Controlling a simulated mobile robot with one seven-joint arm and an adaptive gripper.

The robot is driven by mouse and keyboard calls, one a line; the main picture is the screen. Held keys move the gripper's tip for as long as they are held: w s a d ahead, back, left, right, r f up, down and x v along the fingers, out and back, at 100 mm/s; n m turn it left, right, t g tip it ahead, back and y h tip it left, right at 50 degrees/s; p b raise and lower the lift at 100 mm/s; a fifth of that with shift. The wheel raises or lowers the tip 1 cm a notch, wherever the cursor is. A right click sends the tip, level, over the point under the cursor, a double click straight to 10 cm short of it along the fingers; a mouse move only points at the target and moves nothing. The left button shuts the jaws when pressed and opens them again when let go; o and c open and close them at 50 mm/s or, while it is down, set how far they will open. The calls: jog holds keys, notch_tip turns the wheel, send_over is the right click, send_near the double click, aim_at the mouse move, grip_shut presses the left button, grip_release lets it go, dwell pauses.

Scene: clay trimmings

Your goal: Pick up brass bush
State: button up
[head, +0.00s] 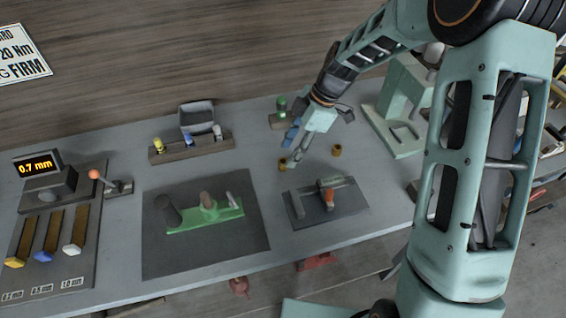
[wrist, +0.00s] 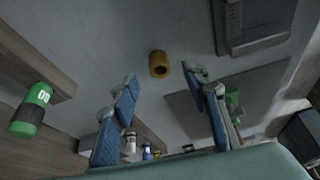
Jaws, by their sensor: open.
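The brass bush (head: 336,150) is a small golden-brown ring standing on the grey bench. In the wrist view the brass bush (wrist: 158,64) lies beyond and roughly between the two blue-padded fingers, with its dark bore showing.
A dark plate with an orange-handled clamp (head: 327,195) sits in front of the bush. A dark mat (head: 160,255) bears a green fixture (head: 205,215). A wooden rack (head: 190,147) stands behind, and a pale green press (head: 405,145) stands right. Bare bench surrounds the bush.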

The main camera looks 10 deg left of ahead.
aim_at(283, 164)
jog(key=shift+x, duration=1.9)
grip_shut()
